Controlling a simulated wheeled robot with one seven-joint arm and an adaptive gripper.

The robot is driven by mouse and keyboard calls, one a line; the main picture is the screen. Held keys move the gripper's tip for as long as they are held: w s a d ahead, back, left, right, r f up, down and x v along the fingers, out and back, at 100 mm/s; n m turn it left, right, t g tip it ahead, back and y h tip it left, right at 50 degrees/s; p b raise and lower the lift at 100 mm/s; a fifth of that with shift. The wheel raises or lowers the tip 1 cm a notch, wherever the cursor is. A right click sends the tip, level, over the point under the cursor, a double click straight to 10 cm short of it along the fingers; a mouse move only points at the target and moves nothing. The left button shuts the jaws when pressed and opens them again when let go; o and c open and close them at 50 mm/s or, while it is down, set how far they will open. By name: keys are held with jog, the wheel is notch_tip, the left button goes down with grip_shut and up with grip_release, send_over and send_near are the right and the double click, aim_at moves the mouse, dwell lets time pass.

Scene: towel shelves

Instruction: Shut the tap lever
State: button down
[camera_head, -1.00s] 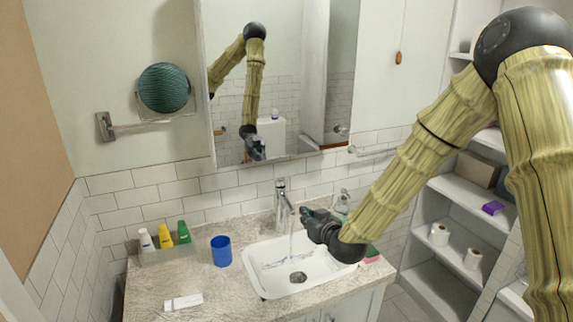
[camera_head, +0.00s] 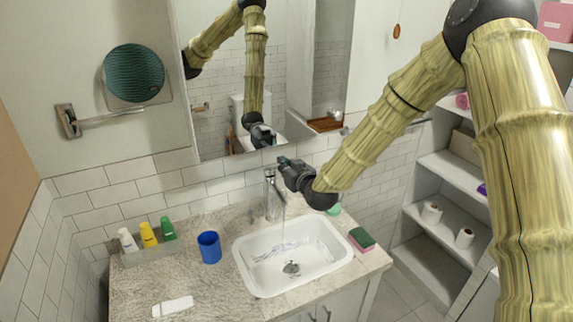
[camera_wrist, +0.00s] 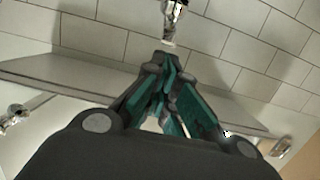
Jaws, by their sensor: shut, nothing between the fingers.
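The chrome tap (camera_head: 270,200) stands upright at the back of the white basin (camera_head: 242,262). Its lever (camera_head: 270,173) is at the top, and a faint thin stream shows below the spout. My gripper (camera_head: 283,161) is shut and empty, beside and slightly above the lever on its right. I cannot tell whether the fingertips touch it. In the wrist view, my gripper's teal-padded fingers (camera_wrist: 165,78) come together with nothing between them. A chrome fitting (camera_wrist: 173,15) shows beyond them at the top edge; I cannot tell for sure that it is the tap.
A blue cup (camera_head: 209,247) and a tray of bottles (camera_head: 133,256) stand left of the basin. A white tube (camera_head: 172,307) lies at the front. A sponge (camera_head: 361,239) lies at right. The mirror (camera_head: 225,130) hangs close behind the tap. Shelves (camera_head: 450,220) stand at right.

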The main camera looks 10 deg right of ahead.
jog(key=p+x, duration=0.2)
jog(key=x, duration=0.2)
jog(key=shift+w+a+r, duration=0.1)
jog(key=shift+w+a, duration=0.1)
jog(key=shift+w, duration=0.15)
jog(key=shift+w, duration=0.1)
